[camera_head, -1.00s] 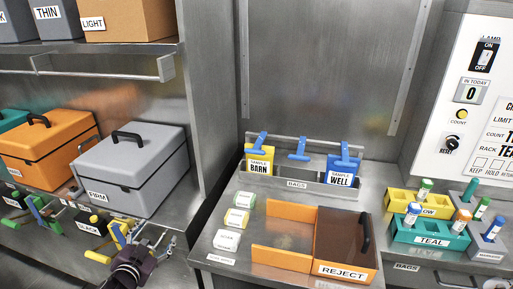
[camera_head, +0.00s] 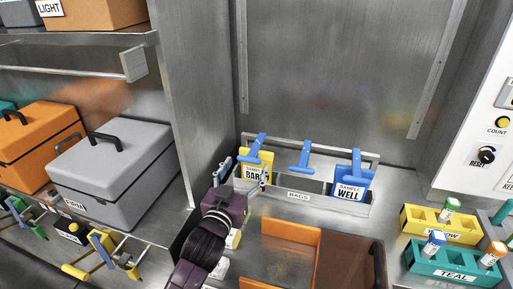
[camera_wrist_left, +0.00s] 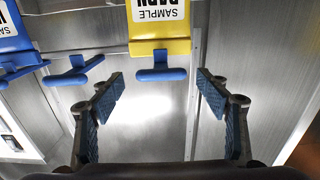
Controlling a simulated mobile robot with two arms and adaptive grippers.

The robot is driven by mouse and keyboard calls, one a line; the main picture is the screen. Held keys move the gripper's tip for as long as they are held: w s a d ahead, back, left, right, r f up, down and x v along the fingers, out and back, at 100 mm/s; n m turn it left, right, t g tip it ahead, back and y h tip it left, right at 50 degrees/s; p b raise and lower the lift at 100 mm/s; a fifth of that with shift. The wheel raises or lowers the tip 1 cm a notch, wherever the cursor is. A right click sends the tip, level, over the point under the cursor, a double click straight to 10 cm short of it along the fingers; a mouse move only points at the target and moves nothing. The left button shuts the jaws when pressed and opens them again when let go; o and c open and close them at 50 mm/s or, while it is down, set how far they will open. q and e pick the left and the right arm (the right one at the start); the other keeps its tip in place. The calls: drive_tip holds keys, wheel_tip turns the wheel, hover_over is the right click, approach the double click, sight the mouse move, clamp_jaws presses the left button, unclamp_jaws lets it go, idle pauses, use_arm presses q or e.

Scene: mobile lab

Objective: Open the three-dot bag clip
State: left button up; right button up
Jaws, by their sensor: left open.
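Blue bag clips sit at the bag rack: one (camera_head: 257,146) on the yellow BARN bag (camera_head: 267,160), one (camera_head: 301,156) in the middle with no bag visible under it, and one (camera_head: 356,165) on the blue WELL bag (camera_head: 348,190). I cannot make out dots on any clip. My left gripper (camera_head: 243,178) is open and empty in front of the BARN bag, partly covering it. In the left wrist view the picture is upside down; the BARN clip (camera_wrist_left: 162,75) lies ahead between the spread fingers (camera_wrist_left: 160,92), not touching them. My right gripper is out of view.
The BAGS rack (camera_head: 325,203) has a rail behind the clips. An orange REJECT bin (camera_head: 290,231) stands in front, with yellow (camera_head: 465,232) and teal (camera_head: 425,264) tube racks at right. A grey case (camera_head: 120,165) stands on the left beside a metal wall (camera_head: 190,90).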

sight(249, 160)
use_arm(q)
drive_tip(key=shift+w+r, duration=0.2)
drive_tip(key=shift+w, duration=0.2)
drive_tip(key=x, duration=0.3)
drive_tip(key=shift+d+r, duration=0.1)
drive_tip(key=shift+x, duration=1.05)
drive_tip(key=shift+w, duration=0.25)
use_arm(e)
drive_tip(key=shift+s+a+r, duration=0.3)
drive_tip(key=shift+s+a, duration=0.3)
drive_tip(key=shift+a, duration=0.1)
use_arm(q)
drive_tip(key=c, duration=0.8)
clamp_jaws()
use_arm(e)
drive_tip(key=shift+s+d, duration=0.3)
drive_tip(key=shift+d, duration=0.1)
